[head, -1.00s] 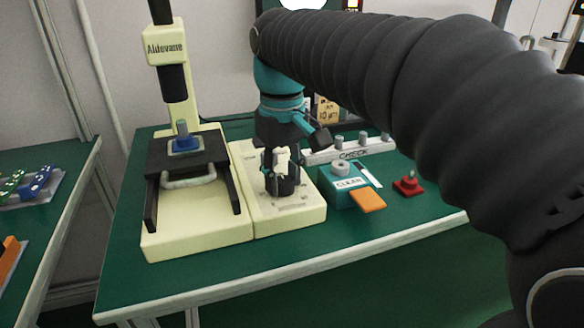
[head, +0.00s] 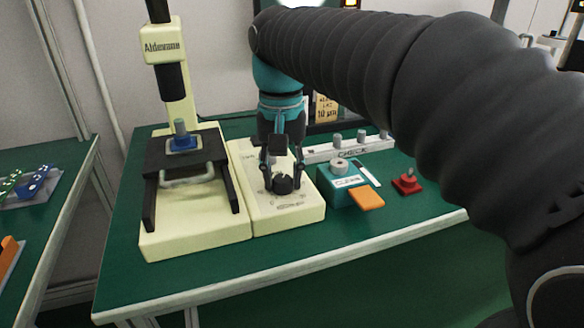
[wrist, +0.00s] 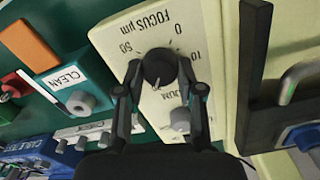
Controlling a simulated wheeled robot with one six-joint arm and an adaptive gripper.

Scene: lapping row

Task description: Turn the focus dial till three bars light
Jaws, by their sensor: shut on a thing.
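The black focus dial (head: 284,186) stands on the cream control box (head: 311,212) beside the Aldevane microscope. A pale mark shows on the dial. My gripper (head: 283,180) points down over the box. In the wrist view my gripper (wrist: 160,75) has one finger on each side of the dial and is shut on it. A dark-framed screen behind my arm is mostly hidden, and I cannot see any bars.
The microscope base (head: 195,232) stands just left, with a blue part (head: 183,143) on its stage. To the right are a teal CLEAN box (head: 337,187), an orange pad (head: 366,198), a red piece (head: 407,182) and a white CHECK rack (head: 375,146). The green bench front is clear.

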